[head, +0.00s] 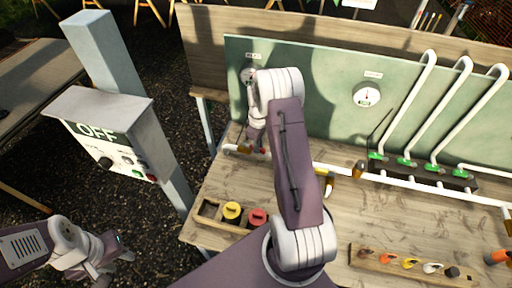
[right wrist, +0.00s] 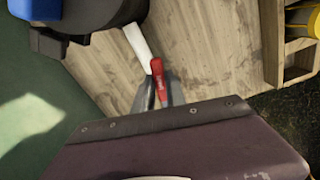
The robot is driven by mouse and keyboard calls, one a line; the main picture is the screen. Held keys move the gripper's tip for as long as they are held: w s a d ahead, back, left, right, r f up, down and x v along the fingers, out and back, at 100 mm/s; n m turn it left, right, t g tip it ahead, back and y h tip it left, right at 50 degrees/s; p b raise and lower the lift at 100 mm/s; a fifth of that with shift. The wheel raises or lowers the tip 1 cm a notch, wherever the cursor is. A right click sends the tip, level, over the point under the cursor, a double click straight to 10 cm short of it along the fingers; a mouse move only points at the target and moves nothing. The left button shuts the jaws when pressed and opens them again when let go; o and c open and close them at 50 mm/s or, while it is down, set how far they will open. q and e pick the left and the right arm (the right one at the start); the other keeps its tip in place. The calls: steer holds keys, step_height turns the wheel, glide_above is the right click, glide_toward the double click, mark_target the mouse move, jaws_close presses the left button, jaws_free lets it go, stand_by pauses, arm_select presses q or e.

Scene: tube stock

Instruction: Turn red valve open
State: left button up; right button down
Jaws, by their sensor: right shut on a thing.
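The red valve handle (right wrist: 158,80) shows in the right wrist view, between the fingertips of my right gripper (right wrist: 160,92). My right gripper is shut on it. In the head view my right gripper (head: 256,146) reaches down to the white pipe at the back of the bench. Only a small bit of red (head: 262,150) shows there, and my arm hides much around it. The valve's angle is hard to read. My left gripper (head: 122,248) hangs at the lower left, away from the bench, and its jaws are too small to judge.
A grey box marked OFF (head: 100,105) stands left of the wooden bench (head: 215,180). A tray (head: 205,212) holds a yellow and a red cap. White pipes with green valves (head: 405,161) stand at the right. A gauge (head: 367,95) is on the green panel. A tool rack (head: 385,262) lies in front.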

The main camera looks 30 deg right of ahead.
steer(key=shift+w+d+r+n, duration=0.1)
steer(key=shift+w+d+n, duration=0.2)
steer(key=shift+n, duration=0.35)
steer(key=shift+w+d+n, duration=0.15)
steer(key=shift+d+n, duration=0.15)
steer(key=shift+n, duration=0.35)
steer(key=c, duration=1.4)
jaws_free()
steer(key=shift+o, duration=0.2)
step_height(320, 180, up, 9)
steer(key=b, duration=0.1)
steer(key=shift+b, duration=0.35)
